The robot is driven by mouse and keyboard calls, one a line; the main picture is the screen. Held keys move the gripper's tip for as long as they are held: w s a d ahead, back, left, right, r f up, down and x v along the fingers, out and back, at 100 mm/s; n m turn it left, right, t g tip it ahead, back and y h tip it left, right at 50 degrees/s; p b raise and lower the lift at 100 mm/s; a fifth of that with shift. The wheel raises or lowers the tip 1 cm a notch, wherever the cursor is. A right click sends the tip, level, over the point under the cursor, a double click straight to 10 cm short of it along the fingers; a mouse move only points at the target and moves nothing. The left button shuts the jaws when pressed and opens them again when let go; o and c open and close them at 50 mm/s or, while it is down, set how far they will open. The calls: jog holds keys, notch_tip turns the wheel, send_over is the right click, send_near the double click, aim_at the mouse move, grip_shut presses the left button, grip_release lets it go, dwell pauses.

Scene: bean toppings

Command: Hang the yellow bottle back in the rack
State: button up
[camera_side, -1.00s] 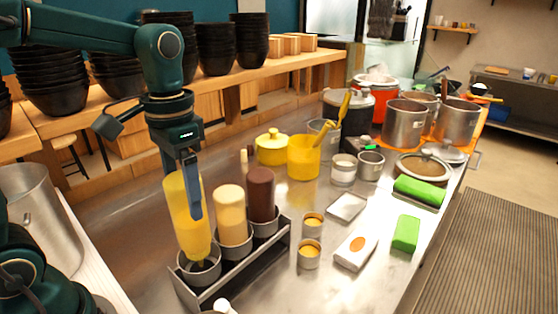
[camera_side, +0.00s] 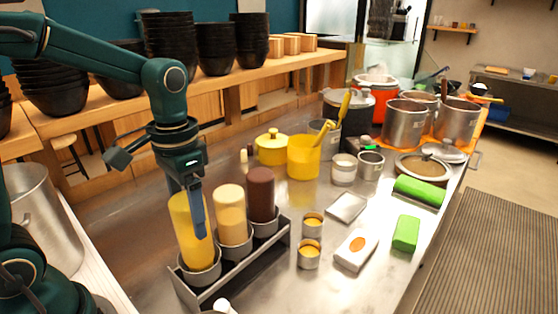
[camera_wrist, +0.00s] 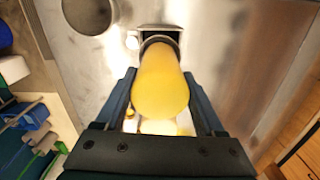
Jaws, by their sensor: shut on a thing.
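The yellow bottle (camera_side: 186,222) stands upside down in the nearest ring (camera_side: 200,272) of the metal rack (camera_side: 240,272). Its lower end is inside the ring and hidden by the ring's wall. It looks about upright in the side view. My gripper (camera_side: 196,232) is shut on the bottle's body from above, with one finger showing along its right side. In the wrist view the bottle (camera_wrist: 162,85) lies between both fingers, and the ring shows around its far end.
A cream bottle (camera_side: 231,212) and a dark brown bottle (camera_side: 261,195) fill the other rack rings, close beside my gripper. Two small cups (camera_side: 309,254) and a white box (camera_side: 356,249) stand right of the rack. A steel pot (camera_side: 40,215) stands at left.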

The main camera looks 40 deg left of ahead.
aim_at(185, 200)
jog(key=shift+f, duration=1.4)
jog(key=o, duration=0.7)
jog(key=shift+r, duration=3.8)
